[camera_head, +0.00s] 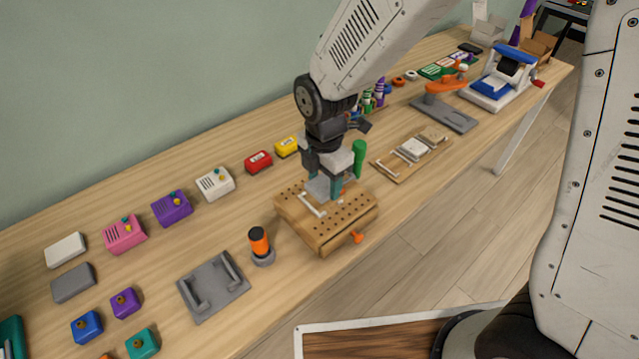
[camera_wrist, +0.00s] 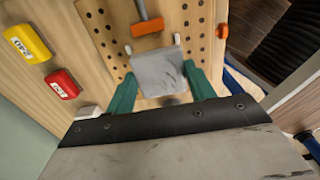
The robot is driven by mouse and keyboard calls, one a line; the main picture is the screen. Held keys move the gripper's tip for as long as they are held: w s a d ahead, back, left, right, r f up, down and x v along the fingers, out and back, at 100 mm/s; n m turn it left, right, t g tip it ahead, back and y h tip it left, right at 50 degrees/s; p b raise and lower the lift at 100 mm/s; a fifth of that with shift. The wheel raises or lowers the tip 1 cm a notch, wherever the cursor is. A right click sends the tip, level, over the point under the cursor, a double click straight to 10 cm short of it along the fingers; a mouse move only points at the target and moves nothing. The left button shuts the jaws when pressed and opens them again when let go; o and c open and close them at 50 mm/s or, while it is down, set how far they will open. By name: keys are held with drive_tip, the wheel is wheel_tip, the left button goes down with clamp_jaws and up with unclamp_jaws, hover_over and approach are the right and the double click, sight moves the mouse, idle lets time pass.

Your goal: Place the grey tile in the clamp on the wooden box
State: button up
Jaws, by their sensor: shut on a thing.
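My gripper (camera_head: 324,192) is over the wooden box (camera_head: 345,233), its green fingers pointing down. It is shut on the grey tile (camera_wrist: 158,72), a square plate with darker streaks held between the two fingertips (camera_wrist: 160,88). In the wrist view, the box top (camera_wrist: 108,14) has rows of dark holes. An orange clamp piece (camera_wrist: 147,27) on a grey rod lies just beyond the tile's far edge, with a small gap. An orange knob (camera_head: 357,237) sticks out of the box's front. I cannot tell whether the tile touches the box top.
An orange-and-black cylinder (camera_head: 260,244) and a grey fixture plate (camera_head: 213,287) stand left of the box. A green cylinder (camera_head: 359,157) and a wooden board with pale pieces (camera_head: 408,153) are at its right. Red (camera_head: 258,162) and yellow (camera_head: 286,147) blocks lie behind.

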sight(323, 182)
drive_tip(key=f, duration=0.3)
drive_tip(key=shift+w+a+f, duration=0.15)
drive_tip(key=shift+w+f, duration=0.05)
drive_tip(key=shift+w, duration=0.05)
drive_tip(key=shift+c, duration=0.2)
drive_tip(key=shift+f, duration=0.1)
drive_tip(key=shift+f, duration=0.1)
drive_tip(key=o, duration=1)
